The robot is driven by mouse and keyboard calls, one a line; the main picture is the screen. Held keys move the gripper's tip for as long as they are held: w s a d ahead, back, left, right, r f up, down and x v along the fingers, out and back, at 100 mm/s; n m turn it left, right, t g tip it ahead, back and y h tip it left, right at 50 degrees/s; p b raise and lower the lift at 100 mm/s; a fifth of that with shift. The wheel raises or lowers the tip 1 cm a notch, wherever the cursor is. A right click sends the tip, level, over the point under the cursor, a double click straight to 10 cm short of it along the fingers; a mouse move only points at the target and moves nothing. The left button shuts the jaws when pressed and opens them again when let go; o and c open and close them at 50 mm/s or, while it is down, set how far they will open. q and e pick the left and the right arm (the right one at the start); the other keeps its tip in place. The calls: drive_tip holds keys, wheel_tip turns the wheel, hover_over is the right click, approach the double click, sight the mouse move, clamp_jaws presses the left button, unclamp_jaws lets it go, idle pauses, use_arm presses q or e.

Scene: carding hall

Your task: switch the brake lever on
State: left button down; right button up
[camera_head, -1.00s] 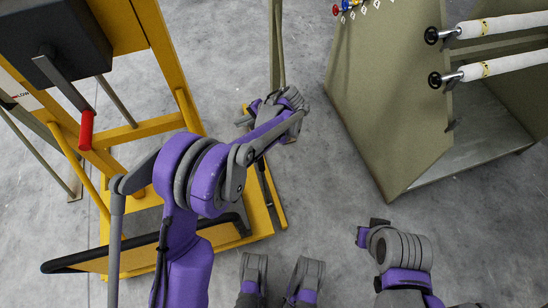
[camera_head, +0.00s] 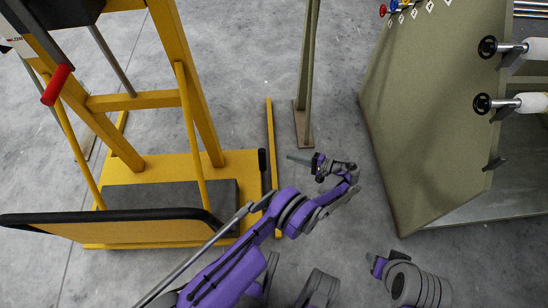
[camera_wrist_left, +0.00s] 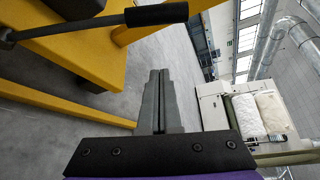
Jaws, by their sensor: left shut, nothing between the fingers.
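A lever with a red grip (camera_head: 57,85) hangs at the upper left of the yellow frame, below a dark box. A lever with a black grip (camera_wrist_left: 160,14) crosses the top of the left wrist view on a grey rod; a black grip (camera_head: 262,160) also shows beside the yellow base in the head view. I cannot tell which lever is the brake lever. My left gripper (camera_head: 291,157) is shut and empty, right of the yellow base and apart from the levers. Its closed fingers (camera_wrist_left: 160,73) point up the left wrist view, below the black grip.
The yellow frame (camera_head: 180,90) with its base and black rail stands at left. A green-beige machine (camera_head: 430,120) with rollers stands at right. A narrow post (camera_head: 306,80) stands between them on bare grey floor.

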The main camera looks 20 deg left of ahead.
idle(0.3)
use_arm(q)
drive_tip(key=s+a+b, duration=0.1)
drive_tip(key=s+a, duration=0.2)
drive_tip(key=a, duration=0.6)
drive_tip(key=shift+f, duration=0.2)
drive_tip(key=shift+s, duration=0.2)
